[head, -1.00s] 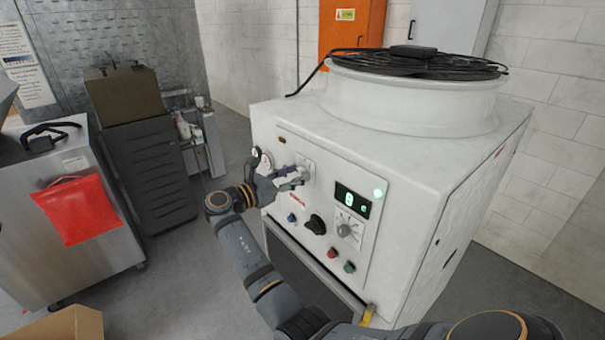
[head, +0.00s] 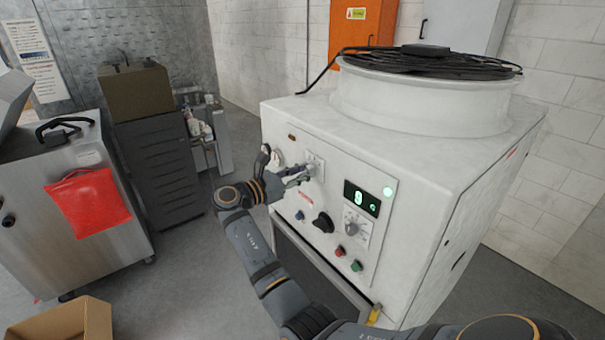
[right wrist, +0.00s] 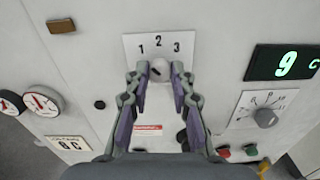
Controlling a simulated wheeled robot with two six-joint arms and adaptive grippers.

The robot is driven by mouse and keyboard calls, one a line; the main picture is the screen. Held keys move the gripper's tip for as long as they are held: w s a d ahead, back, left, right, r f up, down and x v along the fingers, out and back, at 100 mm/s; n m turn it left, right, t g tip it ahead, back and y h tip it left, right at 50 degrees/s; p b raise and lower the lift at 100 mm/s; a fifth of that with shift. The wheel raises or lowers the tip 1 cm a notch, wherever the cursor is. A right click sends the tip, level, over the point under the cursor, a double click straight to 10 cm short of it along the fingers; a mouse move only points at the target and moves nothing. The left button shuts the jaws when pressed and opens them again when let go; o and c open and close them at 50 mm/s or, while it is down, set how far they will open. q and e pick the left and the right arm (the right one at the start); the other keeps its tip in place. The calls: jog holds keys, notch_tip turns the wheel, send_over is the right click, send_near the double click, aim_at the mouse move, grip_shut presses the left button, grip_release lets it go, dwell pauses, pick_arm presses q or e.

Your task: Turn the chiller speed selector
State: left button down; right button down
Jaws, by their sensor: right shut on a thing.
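The chiller (head: 420,165) is a big white box with a control panel on its front. In the right wrist view, the speed selector (right wrist: 159,70) is a small round pale knob below the printed numbers 1, 2 and 3. My right gripper (right wrist: 160,78) has one finger on each side of the knob and is shut on it. Which number the knob points to is hard to make out. In the head view my right gripper (head: 301,174) is at the panel's upper left and hides most of the knob. My left gripper is not in view.
A green display (right wrist: 284,63) reads 9 C, above another dial (right wrist: 265,117). A black knob (head: 323,222) and red and green buttons sit lower on the panel. Gauges (right wrist: 41,101) are to the left. A steel cabinet with a red pouch (head: 88,203) stands at left; floor between is clear.

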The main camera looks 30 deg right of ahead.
jog(key=shift+f+m+b, duration=0.1)
jog(key=shift+m+b, duration=2.3)
jog(key=shift+m, duration=1.5)
jog(key=c, duration=1.1)
grip_release()
jog(key=shift+c, duration=0.2)
notch_tip(320, 180, up, 10)
jog(key=shift+f, duration=0.1)
